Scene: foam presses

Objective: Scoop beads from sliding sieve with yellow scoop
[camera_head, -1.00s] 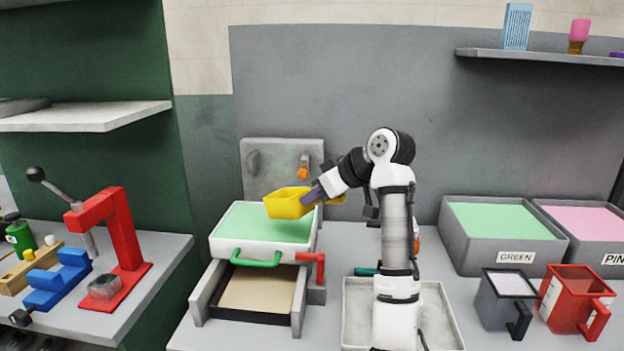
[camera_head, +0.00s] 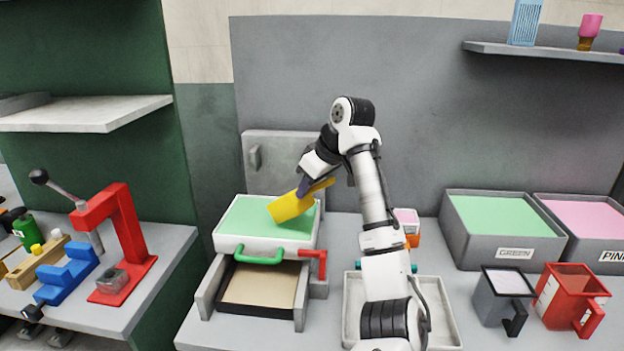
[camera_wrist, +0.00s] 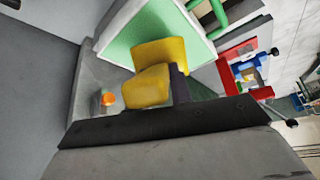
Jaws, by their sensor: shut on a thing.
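The sliding sieve (camera_head: 228,240) is a white tray with a green handle, filled with light green beads (camera_head: 246,218); it sits on a grey frame. My gripper (camera_head: 306,187) is shut on the yellow scoop (camera_head: 290,207). The scoop is tilted with its bowl end down over the right part of the beads. Its lower edge appears at or just above the bead surface; I cannot tell whether it touches. In the wrist view the yellow scoop (camera_wrist: 155,75) overlaps the green bead bed (camera_wrist: 150,25). The inside of the scoop is hidden.
A brown-floored drawer (camera_head: 262,287) lies below the sieve, with a red handle (camera_head: 318,258) to its right. A grey panel (camera_head: 272,160) stands behind. A GREEN bin (camera_head: 500,252), a grey mug (camera_head: 497,305) and a red mug (camera_head: 565,300) stand right. A red press (camera_head: 120,230) stands left.

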